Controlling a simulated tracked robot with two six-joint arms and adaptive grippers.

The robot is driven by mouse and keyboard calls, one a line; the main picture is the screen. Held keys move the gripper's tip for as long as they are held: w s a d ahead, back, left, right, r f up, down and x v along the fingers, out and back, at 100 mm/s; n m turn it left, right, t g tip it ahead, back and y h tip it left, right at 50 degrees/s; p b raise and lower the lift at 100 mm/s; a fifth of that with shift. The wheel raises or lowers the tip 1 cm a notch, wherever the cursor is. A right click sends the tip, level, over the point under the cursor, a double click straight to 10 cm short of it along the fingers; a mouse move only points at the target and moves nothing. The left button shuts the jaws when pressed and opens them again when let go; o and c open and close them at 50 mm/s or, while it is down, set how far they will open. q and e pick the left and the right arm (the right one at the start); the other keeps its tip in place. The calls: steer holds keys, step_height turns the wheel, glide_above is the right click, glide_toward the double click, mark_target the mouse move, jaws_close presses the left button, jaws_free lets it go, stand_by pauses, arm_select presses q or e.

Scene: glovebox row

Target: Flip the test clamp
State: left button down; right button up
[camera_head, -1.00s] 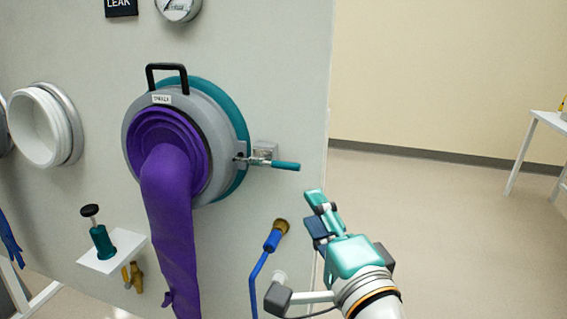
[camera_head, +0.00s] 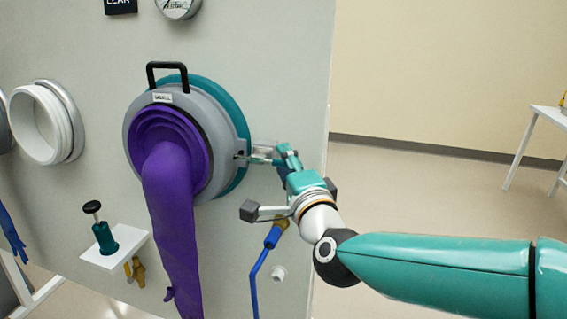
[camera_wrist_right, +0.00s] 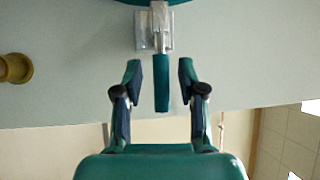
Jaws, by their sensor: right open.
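The test clamp (camera_head: 258,158) sits at the right edge of the grey ring (camera_head: 220,130) around the purple glove port. In the right wrist view its teal handle (camera_wrist_right: 161,82) points from the metal bracket (camera_wrist_right: 154,30) toward my gripper. My right gripper (camera_head: 284,160) is at the clamp and hides most of the handle in the head view. In the right wrist view the gripper (camera_wrist_right: 158,75) is open, with one finger on each side of the handle and a visible gap to both. My left gripper is not in view.
A purple glove (camera_head: 172,220) hangs from the port. A blue hose (camera_head: 258,270) with a brass fitting is below my right gripper. A small shelf (camera_head: 115,250) with a green plunger (camera_head: 104,236) stands at lower left. Open floor lies to the right.

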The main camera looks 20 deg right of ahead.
steer(key=shift+c, duration=0.2)
jaws_close()
steer(key=shift+a+f, duration=0.1)
steer(key=shift+a, duration=0.05)
